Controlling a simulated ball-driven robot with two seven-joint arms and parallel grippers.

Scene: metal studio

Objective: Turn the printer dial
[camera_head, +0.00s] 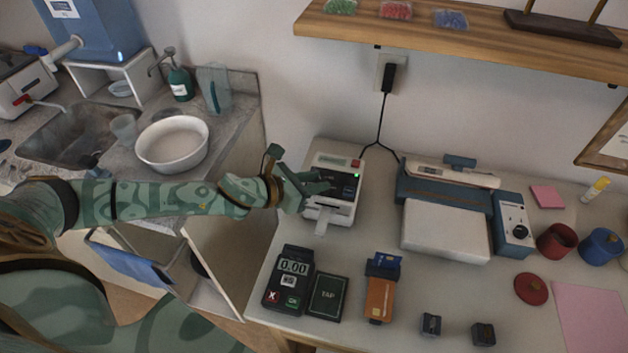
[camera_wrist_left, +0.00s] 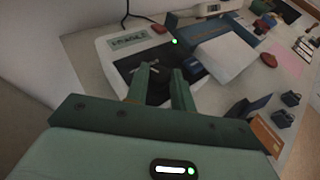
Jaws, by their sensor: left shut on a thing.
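The white printer (camera_head: 333,205) stands at the left end of the table, with a paper strip at its front, a dark top panel and a lit green light. It also shows in the left wrist view (camera_wrist_left: 108,52). My left gripper (camera_head: 322,183) reaches in from the left over the dark panel. In the left wrist view its two fingers (camera_wrist_left: 162,78) point down onto that panel, with a dark round part, apparently the dial (camera_wrist_left: 158,92), between them. The fingers are shut on it and hide most of it. My right gripper is not in view.
Right of the printer stands a blue and white machine (camera_head: 446,230) with a knob box (camera_head: 513,226). A card terminal (camera_head: 288,280), a tap pad (camera_head: 328,296) and an orange card holder (camera_head: 380,297) sit in front. A wooden shelf (camera_head: 470,45) hangs above.

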